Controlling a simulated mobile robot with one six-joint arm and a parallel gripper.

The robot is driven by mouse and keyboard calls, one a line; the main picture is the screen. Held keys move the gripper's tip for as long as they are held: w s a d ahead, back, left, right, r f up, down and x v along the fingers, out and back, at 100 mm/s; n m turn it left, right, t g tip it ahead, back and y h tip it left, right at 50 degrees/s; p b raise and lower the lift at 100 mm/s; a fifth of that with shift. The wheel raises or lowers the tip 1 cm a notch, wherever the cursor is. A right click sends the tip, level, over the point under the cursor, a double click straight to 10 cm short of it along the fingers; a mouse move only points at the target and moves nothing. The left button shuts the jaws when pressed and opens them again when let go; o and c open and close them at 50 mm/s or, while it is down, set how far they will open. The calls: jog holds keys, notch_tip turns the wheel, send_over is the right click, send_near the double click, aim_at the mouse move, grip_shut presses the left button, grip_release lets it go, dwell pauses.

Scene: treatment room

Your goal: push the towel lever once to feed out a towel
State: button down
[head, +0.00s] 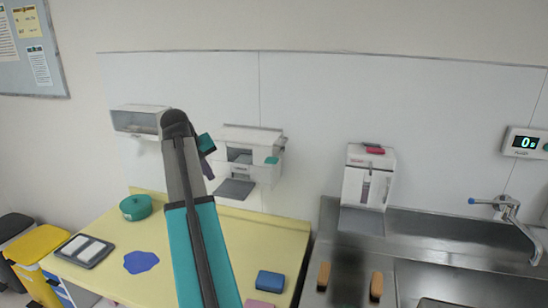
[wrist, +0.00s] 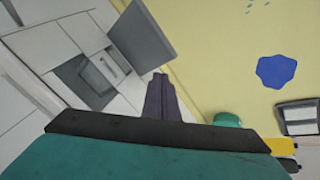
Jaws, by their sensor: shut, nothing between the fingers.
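A white wall dispenser (head: 252,139) with a dark opening hangs on the back wall above the yellow counter. A small teal tab (head: 272,161) sticks out at its right front; it looks like the lever. A grey plate (head: 235,190) sits below the dispenser. In the wrist view the opening (wrist: 85,80) and the grey plate (wrist: 142,38) show at upper left; I cannot make out the teal tab there. My gripper (head: 208,170) is shut and empty, left of the dispenser in the head view. Its fingertips (wrist: 160,78) point toward the wall, apart from the tab in the picture.
Another white wall unit (head: 140,120) hangs to the left. A white unit with a red top (head: 368,185) stands right, by the steel sink. The yellow counter (head: 190,235) holds a green pot (head: 136,207), a blue cloth (head: 141,262) and a blue block (head: 270,281).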

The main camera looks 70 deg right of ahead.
jog(key=s+d+r+m+g, duration=0.1)
jog(key=s+d+r, duration=0.3)
jog(key=s+r, duration=0.6)
jog(key=s+d+r+m+g+h, duration=0.1)
jog(key=s+d+r+m, duration=0.1)
jog(key=s+r, duration=0.7)
jog(key=shift+s+d+r+m, duration=0.35)
jog(key=shift+s+d, duration=0.3)
jog(key=shift+d, duration=0.25)
jog(key=shift+f, duration=0.1)
jog(key=b, duration=0.3)
send_over(272, 158)
jog(key=shift+w+d+f, duration=0.1)
jog(key=shift+d+f, duration=0.05)
jog(key=shift+f, duration=1.4)
jog(key=shift+d+f, duration=0.15)
jog(key=shift+f, duration=1.35)
jog(key=shift+a+f+b, duration=0.15)
jog(key=shift+f+b, duration=0.2)
jog(key=shift+f, duration=0.9)
